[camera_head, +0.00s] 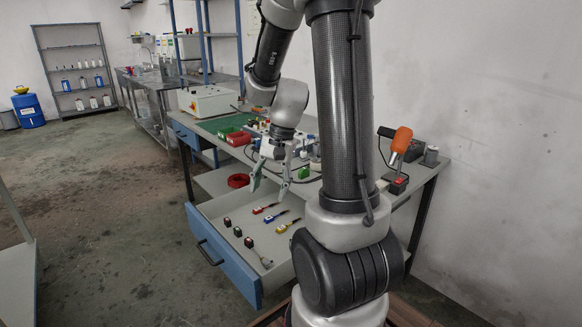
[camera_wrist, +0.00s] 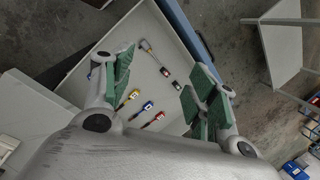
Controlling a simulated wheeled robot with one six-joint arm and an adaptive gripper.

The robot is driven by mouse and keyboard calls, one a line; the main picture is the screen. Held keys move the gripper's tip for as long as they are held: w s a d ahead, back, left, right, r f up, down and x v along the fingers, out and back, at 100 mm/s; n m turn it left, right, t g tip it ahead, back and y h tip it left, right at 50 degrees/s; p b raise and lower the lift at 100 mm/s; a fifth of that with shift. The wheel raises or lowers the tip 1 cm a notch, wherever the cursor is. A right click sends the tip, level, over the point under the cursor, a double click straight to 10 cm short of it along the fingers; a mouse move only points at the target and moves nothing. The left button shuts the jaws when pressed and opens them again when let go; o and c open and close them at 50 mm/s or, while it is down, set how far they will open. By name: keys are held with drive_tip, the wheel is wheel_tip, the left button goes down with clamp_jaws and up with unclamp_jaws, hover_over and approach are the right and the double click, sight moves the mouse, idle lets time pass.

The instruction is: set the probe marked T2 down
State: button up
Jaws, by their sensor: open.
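My gripper (camera_head: 269,188) is open and empty above the pulled-out drawer (camera_head: 218,209); its green-padded fingers are spread. In the drawer lie a red probe (camera_head: 265,208), a blue probe (camera_head: 276,216) and a yellow probe (camera_head: 288,226), side by side. They also show between my fingers in the wrist view, the blue one (camera_wrist: 146,106) in the middle.
Floor left of the drawer is clear.

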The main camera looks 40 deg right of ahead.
drive_tip(key=s+a+r+n+t+h, duration=0.1)
drive_tip(key=s+r+n, duration=0.4)
drive_tip(key=s+r, duration=0.2)
drive_tip(key=s+a+r+n+t+h, duration=0.1)
drive_tip(key=s+a+r+n+t, duration=0.1)
drive_tip(key=s+r+n, duration=0.3)
wheel_tip(320, 180, up, 2)
drive_tip(key=shift+s+a+n+h, duration=0.3)
drive_tip(key=shift+s, duration=0.8)
